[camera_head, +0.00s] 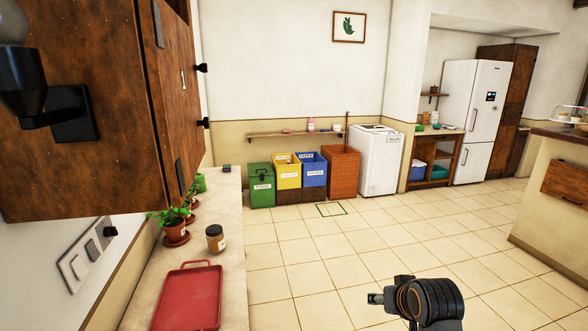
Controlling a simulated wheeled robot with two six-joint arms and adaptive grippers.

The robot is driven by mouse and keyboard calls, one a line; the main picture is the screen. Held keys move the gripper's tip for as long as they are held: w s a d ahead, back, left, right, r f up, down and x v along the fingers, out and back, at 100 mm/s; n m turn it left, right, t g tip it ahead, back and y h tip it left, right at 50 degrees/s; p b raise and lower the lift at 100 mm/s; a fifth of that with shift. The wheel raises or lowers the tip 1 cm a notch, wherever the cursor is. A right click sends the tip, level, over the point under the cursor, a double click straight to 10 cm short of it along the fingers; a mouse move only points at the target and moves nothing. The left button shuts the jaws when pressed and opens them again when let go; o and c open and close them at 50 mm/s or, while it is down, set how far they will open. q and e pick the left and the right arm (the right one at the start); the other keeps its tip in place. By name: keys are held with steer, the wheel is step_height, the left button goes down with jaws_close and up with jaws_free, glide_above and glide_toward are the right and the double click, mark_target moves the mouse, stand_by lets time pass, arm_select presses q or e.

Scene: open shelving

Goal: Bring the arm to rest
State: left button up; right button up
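Part of my own arm (428,302), a dark rounded joint with copper-coloured rings, shows at the bottom edge right of the middle. It is over the open tiled floor and touches nothing that I can see. No gripper fingers show on it. Neither my left nor my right gripper is in view, so whether they hold anything is hidden.
At left, a counter (231,230) carries a red tray (189,298), a brown jar (215,239) and potted plants (174,226) under a wooden cabinet (85,100). Bins (261,186) and a white washer (380,163) line the back wall. The tiled floor (300,265) is clear.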

steer(key=s+d+f+n+g+h, duration=0.1)
steer(key=s+f+g, duration=0.1)
steer(key=s+f, duration=0.8)
steer(key=s+d+f+n+g, duration=0.1)
steer(key=s+f+g, duration=0.2)
steer(key=s+f, duration=0.75)
steer(key=s+d+f, duration=0.1)
steer(key=s+f, duration=0.2)
steer(key=f, duration=0.8)
steer(key=s+d+f, duration=0.2)
steer(key=f, duration=0.9)
steer(key=s+d+f+g, duration=0.1)
steer(key=s+f+g, duration=0.1)
steer(key=s+f, duration=1.4)
steer(key=s, duration=0.2)
steer(key=shift+s+f, duration=0.3)
steer(key=shift+s, duration=0.05)
